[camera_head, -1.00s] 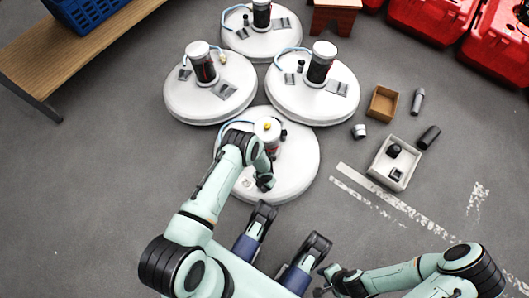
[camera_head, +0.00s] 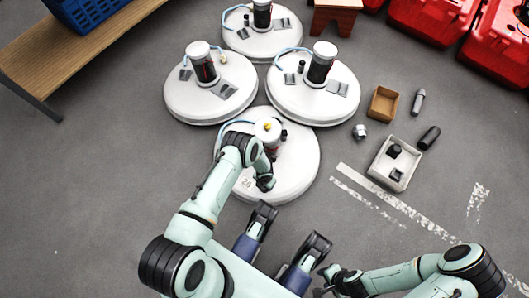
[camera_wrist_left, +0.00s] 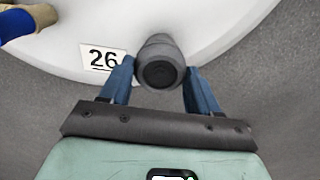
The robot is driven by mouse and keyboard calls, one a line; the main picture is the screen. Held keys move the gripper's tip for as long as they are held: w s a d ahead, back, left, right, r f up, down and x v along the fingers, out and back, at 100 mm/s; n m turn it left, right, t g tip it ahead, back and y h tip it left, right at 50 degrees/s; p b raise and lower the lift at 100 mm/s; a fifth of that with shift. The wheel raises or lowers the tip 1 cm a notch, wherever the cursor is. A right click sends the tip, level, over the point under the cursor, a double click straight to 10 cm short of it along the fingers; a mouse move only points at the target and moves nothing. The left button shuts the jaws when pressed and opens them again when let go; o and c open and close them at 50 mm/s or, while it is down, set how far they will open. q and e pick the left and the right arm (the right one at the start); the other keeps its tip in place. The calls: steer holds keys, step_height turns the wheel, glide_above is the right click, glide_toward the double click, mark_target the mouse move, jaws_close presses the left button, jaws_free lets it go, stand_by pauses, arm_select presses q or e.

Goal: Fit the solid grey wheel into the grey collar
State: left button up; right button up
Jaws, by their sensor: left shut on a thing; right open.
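My left gripper (camera_wrist_left: 161,82) is shut on a dark grey round piece with a recessed dark end face (camera_wrist_left: 160,66), which looks like the solid grey wheel. In the left wrist view the piece sits between the blue fingertips, over the rim of the near white tank (camera_wrist_left: 225,28). In the head view my left gripper (camera_head: 265,183) is above the front part of this tank (camera_head: 302,165); the held piece is not clear there. My right gripper (camera_head: 328,283) is open and empty at the bottom, over the floor. I cannot make out the grey collar for certain.
Several more white tanks (camera_head: 200,105) stand behind. On the right are a pale box (camera_head: 374,172) with dark parts, a brown box (camera_head: 383,104) and loose grey parts (camera_head: 429,137). A number plate (camera_wrist_left: 102,58) reads 26. A wooden bench (camera_head: 75,60) stands at left.

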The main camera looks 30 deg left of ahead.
arm_select(q)
steer(key=shift+f, duration=0.1)
steer(key=o, duration=1.3)
steer(key=shift+r+p, duration=1.95)
steer(key=shift+r, duration=1.55)
